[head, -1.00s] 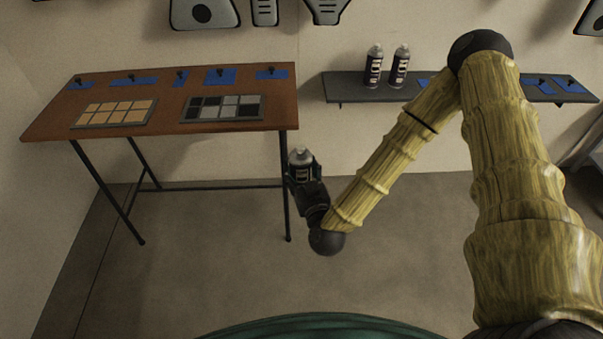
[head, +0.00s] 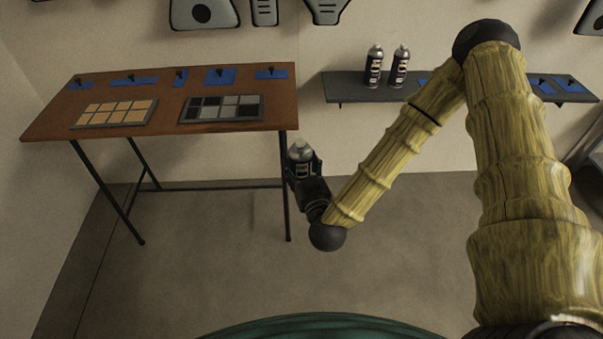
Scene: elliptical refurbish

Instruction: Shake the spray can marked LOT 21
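My gripper (head: 304,174) is shut on a spray can (head: 300,151) with a silvery top and a dark body with a pale label. The can is roughly upright, in front of the table's right front leg and below the tabletop's right edge. The gripper fingers hide part of its body, and its lot marking is too small to read. Two similar spray cans stand upright side by side on the grey wall shelf: a left one (head: 374,67) and a right one (head: 399,68). Their lot markings cannot be read either.
A brown table (head: 60,120) at left holds a tan swatch panel (head: 113,112), a grey swatch panel (head: 222,107) and blue patches with dark knobs. The grey shelf (head: 345,88) is on the back wall at right. Open floor (head: 200,270) lies in front.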

